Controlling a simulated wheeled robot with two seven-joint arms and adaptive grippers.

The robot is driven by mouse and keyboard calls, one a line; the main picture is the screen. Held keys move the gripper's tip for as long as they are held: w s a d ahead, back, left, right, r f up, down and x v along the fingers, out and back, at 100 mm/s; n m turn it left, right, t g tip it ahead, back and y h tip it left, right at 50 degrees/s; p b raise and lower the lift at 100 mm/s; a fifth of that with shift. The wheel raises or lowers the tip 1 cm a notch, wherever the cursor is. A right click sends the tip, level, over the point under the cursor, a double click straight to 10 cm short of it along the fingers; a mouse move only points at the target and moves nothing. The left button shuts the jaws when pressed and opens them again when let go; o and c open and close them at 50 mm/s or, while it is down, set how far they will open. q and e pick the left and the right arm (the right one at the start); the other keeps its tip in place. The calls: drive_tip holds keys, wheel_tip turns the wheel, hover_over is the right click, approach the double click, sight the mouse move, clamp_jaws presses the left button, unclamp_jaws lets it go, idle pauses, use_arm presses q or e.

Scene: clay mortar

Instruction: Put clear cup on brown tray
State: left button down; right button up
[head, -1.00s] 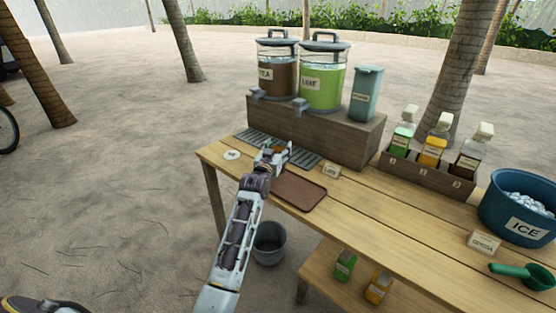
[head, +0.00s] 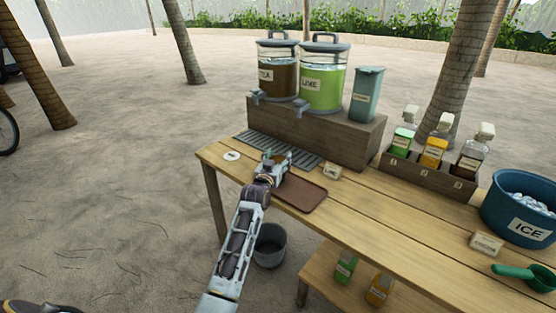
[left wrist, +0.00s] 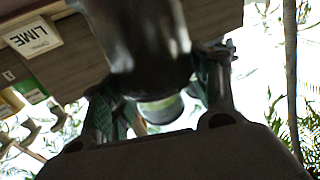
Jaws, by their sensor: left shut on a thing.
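My left gripper (head: 277,158) is over the table at the back left of the brown tray (head: 306,196), and its wrist overlaps the tray's left end in the head view. In the left wrist view the gripper's fingers (left wrist: 160,88) are shut on the clear cup (left wrist: 145,45), a dark see-through body with a pale yellow-green end between the fingers. The cup is mostly hidden behind the gripper in the head view, and its height above the table is hard to tell. The tray's visible part is bare. My right gripper is not in view.
A drip grate (head: 262,142) lies behind the gripper, below the tea dispenser (head: 278,75) and lime dispenser (head: 321,85) on a wooden stand (head: 330,139). A lime card (head: 332,172) stands behind the tray. Bottles, an ice bucket (head: 520,202) and a green scoop (head: 525,274) are right.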

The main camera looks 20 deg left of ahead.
use_arm(q)
drive_tip(key=shift+r, duration=0.1)
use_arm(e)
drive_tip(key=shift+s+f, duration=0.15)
use_arm(q)
drive_tip(key=c, duration=0.7)
unclamp_jaws()
drive_tip(key=shift+f, duration=0.2)
drive_tip(key=shift+o, duration=1.4)
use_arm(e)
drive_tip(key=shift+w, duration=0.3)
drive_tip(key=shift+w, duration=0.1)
use_arm(q)
drive_tip(key=shift+s+r, duration=0.1)
